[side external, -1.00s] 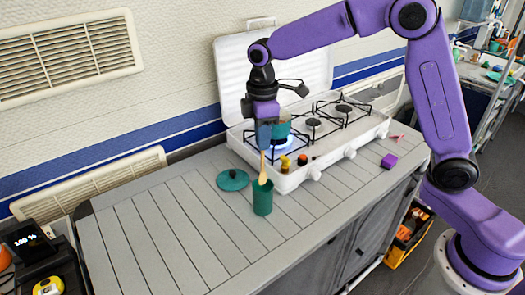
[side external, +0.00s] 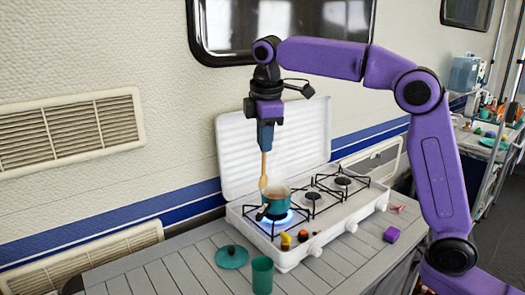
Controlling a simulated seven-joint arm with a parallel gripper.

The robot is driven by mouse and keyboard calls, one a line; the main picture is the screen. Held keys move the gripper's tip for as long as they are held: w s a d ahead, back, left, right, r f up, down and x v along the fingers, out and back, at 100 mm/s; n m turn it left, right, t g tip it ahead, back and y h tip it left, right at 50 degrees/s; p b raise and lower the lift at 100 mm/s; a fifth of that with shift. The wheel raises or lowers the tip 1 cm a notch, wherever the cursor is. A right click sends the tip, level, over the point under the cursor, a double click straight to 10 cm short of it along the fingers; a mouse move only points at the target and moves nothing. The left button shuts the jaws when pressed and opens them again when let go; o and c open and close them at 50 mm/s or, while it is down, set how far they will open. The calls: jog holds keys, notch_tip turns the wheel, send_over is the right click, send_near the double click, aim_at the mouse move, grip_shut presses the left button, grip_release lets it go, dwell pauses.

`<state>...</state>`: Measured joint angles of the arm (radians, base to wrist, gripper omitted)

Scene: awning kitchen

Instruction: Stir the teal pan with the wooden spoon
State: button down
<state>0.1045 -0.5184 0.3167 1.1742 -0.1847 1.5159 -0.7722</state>
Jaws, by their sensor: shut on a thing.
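My gripper (side external: 265,140) points down, shut on the upper part of the wooden spoon (side external: 264,168). The spoon hangs upright with its bowl end down. The teal pan (side external: 279,206) stands on the left burner of the white stove, with a blue flame under it and orange-red contents inside. A dark handle (side external: 262,213) shows at its front left. The spoon's bowl is at the left back part of the pan's rim in the picture; I cannot tell whether it is inside the pan or just above it.
A teal lid (side external: 231,257) and a teal cup (side external: 262,276) are on the grey slatted counter. The raised white stove lid (side external: 290,140) stands behind the burners. Small yellow and orange items (side external: 294,239) sit at the stove's front. A purple block (side external: 391,234) is at the right.

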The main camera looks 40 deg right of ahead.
jog(key=w+d+t, duration=0.1)
jog(key=w+d, duration=0.8)
jog(key=d, duration=0.4)
notch_tip(320, 180, down, 16)
jog(key=h, duration=0.1)
jog(key=shift+s+a+t, duration=0.25)
jog(key=shift+a+t, duration=0.05)
jog(key=shift+t, duration=0.1)
dwell(1.0)
jog(key=shift+d, duration=0.1)
dwell(0.3)
